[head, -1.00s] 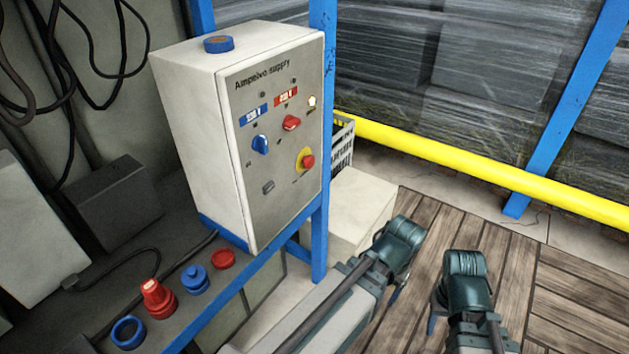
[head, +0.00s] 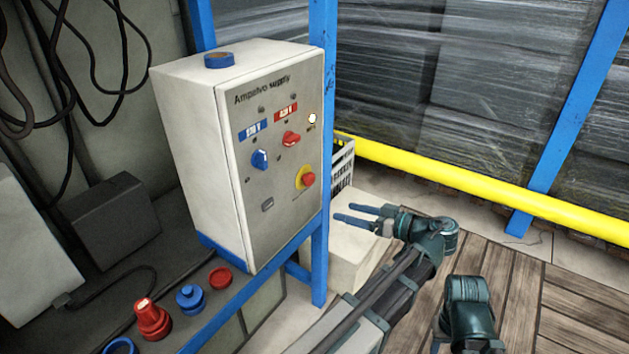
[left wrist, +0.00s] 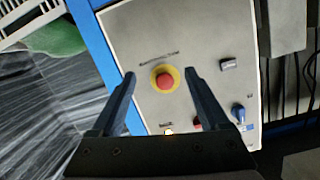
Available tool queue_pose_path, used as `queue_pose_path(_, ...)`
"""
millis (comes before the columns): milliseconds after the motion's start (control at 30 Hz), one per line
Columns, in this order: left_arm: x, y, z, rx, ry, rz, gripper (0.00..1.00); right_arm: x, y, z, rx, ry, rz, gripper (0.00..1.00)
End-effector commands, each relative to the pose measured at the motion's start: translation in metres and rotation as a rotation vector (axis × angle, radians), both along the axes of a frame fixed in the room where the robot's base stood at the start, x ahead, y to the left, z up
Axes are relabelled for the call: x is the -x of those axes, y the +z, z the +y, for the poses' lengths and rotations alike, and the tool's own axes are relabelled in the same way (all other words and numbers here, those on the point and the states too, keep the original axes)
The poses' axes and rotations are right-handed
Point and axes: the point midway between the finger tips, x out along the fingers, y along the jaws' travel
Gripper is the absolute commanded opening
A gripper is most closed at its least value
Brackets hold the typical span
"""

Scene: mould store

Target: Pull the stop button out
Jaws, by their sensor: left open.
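The stop button (head: 308,179) is a red mushroom head on a yellow round plate, low on the right of the cabinet's grey front panel (head: 285,205). My left gripper (head: 343,211) is open and empty, to the right of the panel and apart from the button. In the left wrist view, the button (left wrist: 165,81) appears between the two spread fingertips (left wrist: 160,74), with the panel behind. My right gripper (head: 438,343) shows only a sliver beside its dark wrist; its jaws are hidden.
The panel also has a blue knob (head: 260,159), a red knob (head: 291,138) and a lit white lamp (head: 312,118). A blue post (head: 320,260) stands at the panel's right edge. Loose red and blue parts lie on the shelf. A yellow rail (head: 440,175) runs behind.

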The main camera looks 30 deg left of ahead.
Motion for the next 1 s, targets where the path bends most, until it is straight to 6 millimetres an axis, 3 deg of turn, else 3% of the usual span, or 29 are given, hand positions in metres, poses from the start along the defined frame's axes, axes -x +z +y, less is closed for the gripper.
queue_pose_path(100, -0.008, 0.026, -0.012, -0.109, 0.014, -0.15, 0.78, 0.0, 0.0, 0.0, 0.0, 0.0, 0.0, 0.5)
queue_pose_path(200, -0.009, 0.039, -0.017, -0.159, 0.019, -0.225, 0.78, 0.0, 0.0, 0.0, 0.0, 0.0, 0.0, 0.5)
queue_pose_path(467, -0.009, 0.044, -0.015, -0.18, 0.021, -0.258, 0.78, 0.0, 0.0, 0.0, 0.0, 0.0, 0.0, 0.5)
queue_pose_path(667, -0.01, 0.043, 0.013, -0.179, 0.023, -0.255, 0.78, 0.0, 0.0, 0.0, 0.0, 0.0, 0.0, 0.5)
queue_pose_path(1000, -0.016, 0.043, 0.081, -0.178, 0.022, -0.254, 0.78, 0.0, 0.0, 0.0, 0.0, 0.0, 0.0, 0.5)
